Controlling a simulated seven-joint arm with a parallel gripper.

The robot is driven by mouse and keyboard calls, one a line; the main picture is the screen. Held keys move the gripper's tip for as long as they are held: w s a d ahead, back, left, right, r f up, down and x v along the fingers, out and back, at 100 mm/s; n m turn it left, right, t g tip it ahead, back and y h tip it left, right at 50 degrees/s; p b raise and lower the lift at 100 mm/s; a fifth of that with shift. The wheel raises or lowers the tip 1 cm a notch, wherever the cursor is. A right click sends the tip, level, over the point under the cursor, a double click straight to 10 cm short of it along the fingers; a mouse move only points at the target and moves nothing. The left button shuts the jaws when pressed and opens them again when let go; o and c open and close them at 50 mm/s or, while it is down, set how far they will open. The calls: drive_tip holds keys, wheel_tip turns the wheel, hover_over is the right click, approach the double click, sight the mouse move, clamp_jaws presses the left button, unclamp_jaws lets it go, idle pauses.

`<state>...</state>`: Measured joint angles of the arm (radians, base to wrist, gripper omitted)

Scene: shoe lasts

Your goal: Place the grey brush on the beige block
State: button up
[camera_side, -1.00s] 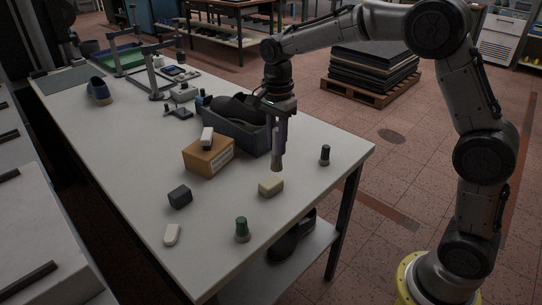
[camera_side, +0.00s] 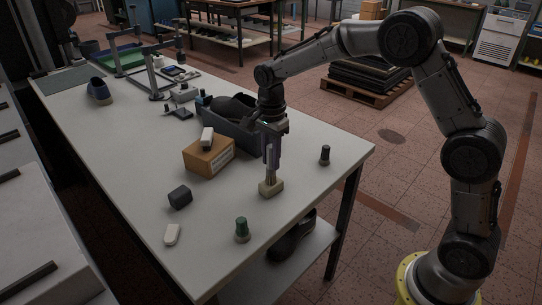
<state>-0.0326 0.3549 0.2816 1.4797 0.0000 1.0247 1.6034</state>
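The beige block (camera_side: 271,187) lies on the white table near its right edge. My gripper (camera_side: 271,166) points straight down directly over it. The gripper appears shut on the grey brush (camera_side: 269,174), a slim upright piece mostly hidden by the fingers. The brush's lower end is at the top of the beige block; I cannot tell whether it touches or sits just above it.
A green-topped brush (camera_side: 242,230) and a black-topped brush (camera_side: 325,155) stand nearby. The table's front-left area is clear.

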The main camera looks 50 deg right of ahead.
drive_tip(key=o, duration=0.4)
wheel_tip(320, 180, up, 12)
drive_tip(key=shift+s+r, duration=0.2)
drive_tip(key=shift+r, duration=0.15)
drive_tip(key=s+d+r+n+t, duration=0.1)
drive_tip(key=s+r+n+t, duration=0.1)
drive_tip(key=s+n, duration=0.45)
drive_tip(key=s+r+n+t, duration=0.1)
drive_tip(key=s+r+n, duration=0.2)
drive_tip(key=s, duration=0.7)
drive_tip(key=s+f+n+t, duration=0.1)
drive_tip(key=s+f+n, duration=0.1)
drive_tip(key=s, duration=0.2)
drive_tip(key=s+f+n, duration=0.2)
drive_tip(key=s+n, duration=0.1)
drive_tip(key=s, duration=0.1)
drive_tip(key=s+f+n+t, duration=0.1)
drive_tip(key=s+f+n, duration=0.1)
drive_tip(key=s+n, duration=0.1)
drive_tip(key=shift+s+d+f+n+t, duration=0.1)
drive_tip(key=shift+s+d+n+t, duration=0.05)
drive_tip(key=shift+s, duration=0.3)
drive_tip(key=shift+s+d+f+n+t, duration=0.1)
drive_tip(key=shift+s+t, duration=0.05)
drive_tip(key=shift+s, duration=0.25)
